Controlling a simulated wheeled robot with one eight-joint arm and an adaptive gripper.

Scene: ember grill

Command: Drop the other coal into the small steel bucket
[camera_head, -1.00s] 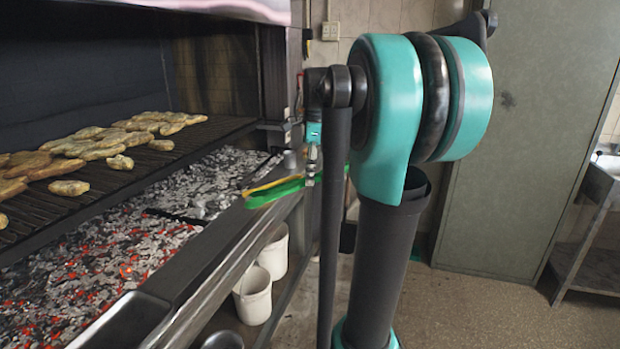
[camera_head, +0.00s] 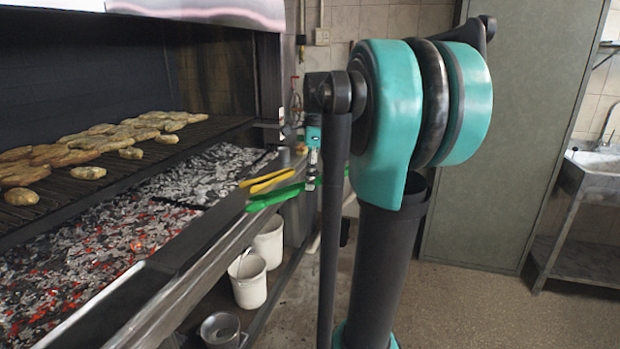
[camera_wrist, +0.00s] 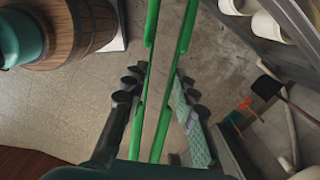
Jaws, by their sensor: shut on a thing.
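My gripper (camera_wrist: 157,90) is shut around a long green tool that looks like tongs (camera_wrist: 151,22). In the wrist view its two green arms run up between my fingers with a gap between them. In the head view the tool (camera_head: 276,196) is green with yellow strips above, and points left over the grill's front ledge. Its far tips are out of the wrist view; I see no coal in it. A small steel bucket (camera_head: 220,332) stands low below the ledge. A glowing orange coal (camera_head: 137,245) lies on the ember bed (camera_head: 75,275).
Two white buckets (camera_head: 250,283) stand under the ledge beyond the steel one. The grate (camera_head: 120,175) holds several pieces of meat. The wrist view shows a wooden barrel (camera_wrist: 75,35) at left and a black shovel-like tool (camera_wrist: 266,87) at right. Floor between is clear.

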